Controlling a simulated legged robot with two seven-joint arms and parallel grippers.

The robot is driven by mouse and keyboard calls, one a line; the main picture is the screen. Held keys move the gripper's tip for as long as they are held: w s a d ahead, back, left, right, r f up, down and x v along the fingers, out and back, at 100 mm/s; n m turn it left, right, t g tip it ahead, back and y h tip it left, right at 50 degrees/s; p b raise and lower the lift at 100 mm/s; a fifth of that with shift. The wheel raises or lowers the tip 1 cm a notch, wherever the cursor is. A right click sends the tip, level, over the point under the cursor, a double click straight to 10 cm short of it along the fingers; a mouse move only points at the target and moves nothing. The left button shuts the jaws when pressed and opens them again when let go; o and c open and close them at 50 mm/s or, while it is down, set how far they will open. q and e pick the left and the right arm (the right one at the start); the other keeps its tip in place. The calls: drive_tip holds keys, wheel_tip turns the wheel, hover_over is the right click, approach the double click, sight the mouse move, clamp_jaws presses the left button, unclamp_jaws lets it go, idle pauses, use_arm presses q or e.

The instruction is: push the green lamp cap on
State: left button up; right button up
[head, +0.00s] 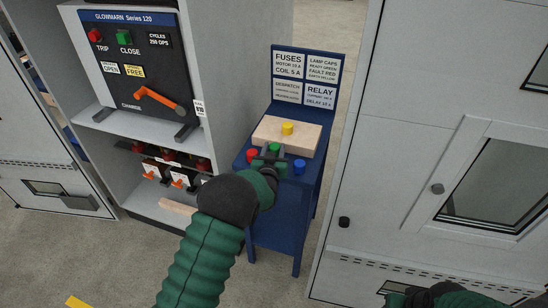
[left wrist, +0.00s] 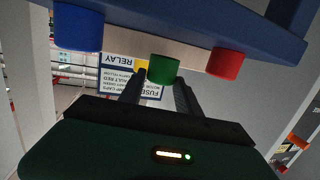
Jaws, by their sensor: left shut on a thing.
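The green lamp cap (head: 274,147) is at my left gripper (head: 268,160), above the front of the blue stand (head: 270,190). In the left wrist view the green cap (left wrist: 162,69) sits between the fingertips of my left gripper (left wrist: 160,88), which is shut on it. The red cap (head: 252,155) and the blue cap (head: 299,166) stand on either side of it. A yellow cap (head: 287,129) is on the wooden block (head: 270,131) behind. My right gripper (head: 396,296) shows only partly at the bottom edge; its jaws are unclear.
A label board (head: 306,77) rises behind the stand. An open switchgear cabinet (head: 185,52) with a breaker panel (head: 130,60) and orange handle stands left. A closed grey cabinet door (head: 415,150) with a window is close on the right.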

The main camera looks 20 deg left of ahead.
use_arm(q)
wheel_tip(320, 180, down, 3)
drive_tip(key=shift+s+f, duration=0.1)
drive_tip(key=shift+f, duration=0.05)
drive_tip(key=shift+s+d, duration=0.1)
drive_tip(key=o, duration=1.3)
drive_tip(key=shift+f, duration=0.1)
